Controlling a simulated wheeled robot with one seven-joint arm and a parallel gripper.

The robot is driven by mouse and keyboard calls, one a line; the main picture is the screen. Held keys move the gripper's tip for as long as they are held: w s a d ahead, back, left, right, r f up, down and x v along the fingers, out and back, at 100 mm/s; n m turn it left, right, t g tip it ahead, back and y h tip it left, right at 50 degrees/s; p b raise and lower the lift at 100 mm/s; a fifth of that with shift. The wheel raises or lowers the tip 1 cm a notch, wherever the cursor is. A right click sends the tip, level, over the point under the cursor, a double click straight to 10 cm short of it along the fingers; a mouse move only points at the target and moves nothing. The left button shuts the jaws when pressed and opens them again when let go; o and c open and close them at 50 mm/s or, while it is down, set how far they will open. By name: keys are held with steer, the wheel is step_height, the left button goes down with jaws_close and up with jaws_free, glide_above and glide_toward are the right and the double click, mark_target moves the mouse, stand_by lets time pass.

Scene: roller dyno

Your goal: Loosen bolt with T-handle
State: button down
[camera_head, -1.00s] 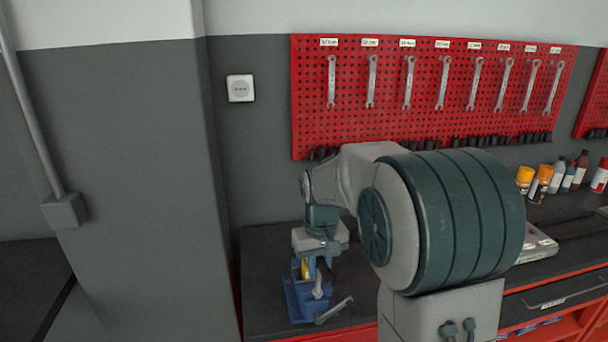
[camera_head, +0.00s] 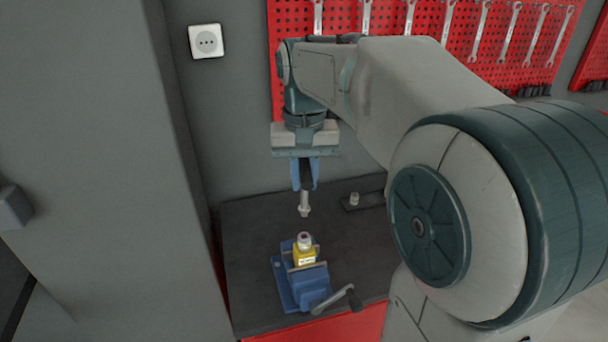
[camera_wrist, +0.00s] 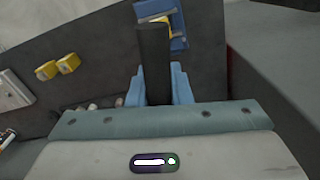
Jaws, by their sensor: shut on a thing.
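In the head view, a blue vise (camera_head: 298,288) on the bench holds a yellow block (camera_head: 304,257). A round metal bolt head (camera_head: 304,238) sits on top of the block. My gripper (camera_head: 305,180) hangs above the vise, pointing down, its blue fingers shut on the T-handle (camera_head: 304,203). The metal shank points down, and its lower end shows apart from the bolt head, with a gap between. In the wrist view, the T-handle's dark bar (camera_wrist: 153,62) stands between the blue fingers (camera_wrist: 156,88). It partly covers the yellow block and vise (camera_wrist: 178,40).
The vise crank (camera_head: 340,300) sticks out to the right. A dark plate (camera_head: 368,202) with a small metal piece lies behind on the bench (camera_head: 245,225). A grey wall pillar (camera_head: 110,180) stands left. A red pegboard with wrenches (camera_head: 425,25) hangs behind. Yellow blocks (camera_wrist: 58,67) show in the wrist view.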

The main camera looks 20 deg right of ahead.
mark_target(304, 208)
steer(key=m, duration=0.1)
steer(key=f+m+b, duration=0.1)
steer(key=m, duration=0.1)
steer(key=shift+m, duration=0.3)
steer(key=m, duration=0.2)
steer(key=m+b, duration=0.1)
steer(key=m, duration=0.1)
steer(key=shift+f, duration=0.4)
steer(key=m, duration=0.1)
steer(key=m+b, duration=0.1)
steer(key=m, duration=0.1)
steer(key=shift+f+m, duration=0.3)
steer(key=shift+f, duration=0.05)
steer(key=m+b, duration=0.1)
steer(key=m, duration=0.3)
steer(key=shift+f+b, duration=0.35)
steer(key=shift+f, duration=0.05)
steer(key=shift+f+m+b, duration=0.3)
steer(key=shift+f+b, duration=0.05)
steer(key=shift+f, duration=0.05)
steer(key=shift+f+b, duration=0.4)
steer(key=shift+f, duration=0.25)
steer(key=shift+a+f+b, duration=0.1)
steer(key=shift+f+b, duration=0.45)
steer(key=shift+f, duration=0.55)
steer(key=shift+r, duration=0.1)
